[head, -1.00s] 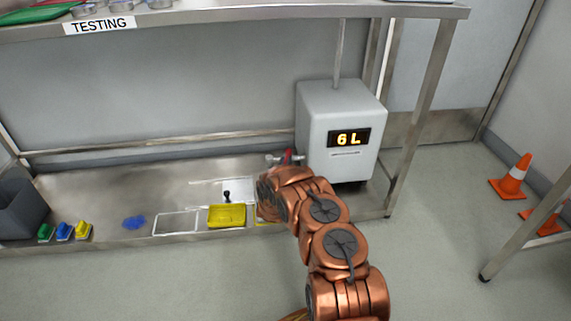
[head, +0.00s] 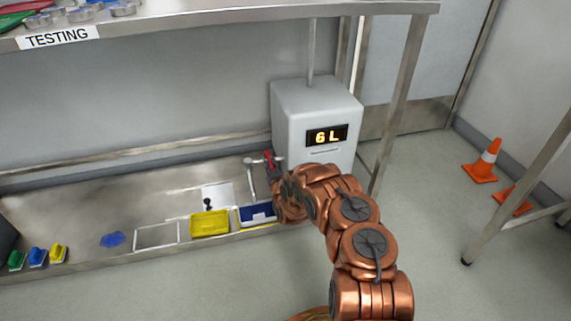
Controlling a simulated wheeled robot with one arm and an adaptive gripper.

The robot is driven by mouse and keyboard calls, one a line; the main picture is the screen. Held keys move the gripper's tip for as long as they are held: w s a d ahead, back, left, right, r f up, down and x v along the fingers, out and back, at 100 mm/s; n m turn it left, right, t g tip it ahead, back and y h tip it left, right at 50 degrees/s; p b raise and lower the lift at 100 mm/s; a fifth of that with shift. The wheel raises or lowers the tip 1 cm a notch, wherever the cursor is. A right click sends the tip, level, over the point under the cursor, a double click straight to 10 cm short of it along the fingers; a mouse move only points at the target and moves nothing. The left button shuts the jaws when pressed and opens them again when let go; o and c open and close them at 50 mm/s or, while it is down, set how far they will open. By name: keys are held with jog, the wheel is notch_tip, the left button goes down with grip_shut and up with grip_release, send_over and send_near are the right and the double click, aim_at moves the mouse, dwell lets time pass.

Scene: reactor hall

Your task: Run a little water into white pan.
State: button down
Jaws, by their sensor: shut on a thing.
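A metal tap with a red handle (head: 269,158) sits at the left side of the grey water dispenser (head: 318,110), whose display reads "6 L". My gripper (head: 272,172) is at the red handle and shut on it, its fingers mostly hidden behind my copper wrist. The tap spout (head: 250,168) points down to the left; I cannot make out any water stream. A white-rimmed pan (head: 157,248) lies on the lower shelf, left of the yellow pan (head: 209,223) and apart from the spout. A blue pan (head: 257,219) lies right of the yellow one, beside my wrist.
A white flat square (head: 222,194) with a black knob (head: 208,203) lies behind the yellow pan. A blue blob (head: 112,240) and small coloured blocks (head: 38,257) lie left on the shelf. A shelf post (head: 397,110) stands right of the dispenser.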

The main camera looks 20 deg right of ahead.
jog(key=shift+d, duration=0.15)
jog(key=c, duration=1.1)
grip_release()
jog(key=shift+s, duration=0.1)
jog(key=shift+s+a, duration=0.2)
jog(key=shift+s, duration=0.3)
jog(key=s+a, duration=0.1)
jog(key=s, duration=0.9)
jog(key=shift+s+a, duration=0.3)
jog(key=shift+s, duration=0.05)
jog(key=shift+r, duration=0.1)
